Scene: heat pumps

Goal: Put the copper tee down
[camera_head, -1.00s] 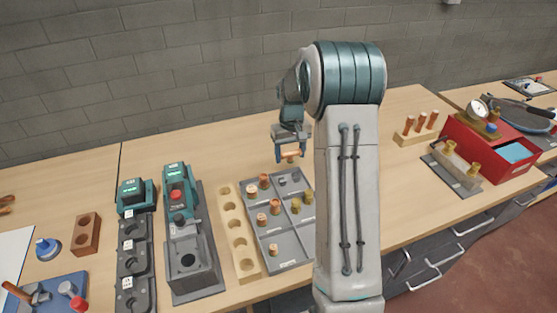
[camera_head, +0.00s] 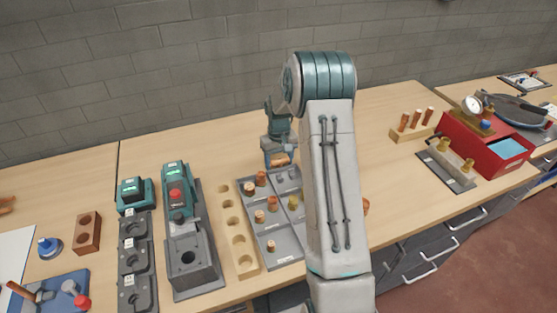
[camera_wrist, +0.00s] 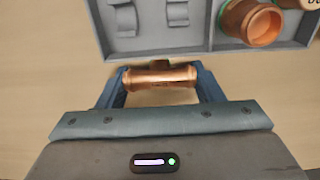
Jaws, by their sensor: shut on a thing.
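The copper tee (camera_wrist: 160,76) is a short copper tube with a side branch. It lies crosswise between the two fingers of my gripper (camera_wrist: 161,84) in the wrist view, which is shut on it. In the head view my gripper (camera_head: 279,158) points down near the back edge of the grey compartment tray (camera_head: 288,245), and the copper tee (camera_head: 281,160) shows small at its tips. In the wrist view the tray (camera_wrist: 190,53) edge is just beyond the tee, with bare wood under the tee. I cannot tell the height above the table.
Copper and brass fittings stand in the tray; a large copper fitting (camera_wrist: 250,22) shows in the wrist view. A wooden block with holes (camera_head: 238,235) stands left of the tray. The table (camera_head: 190,142) behind is clear. My arm hides the tray's right part.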

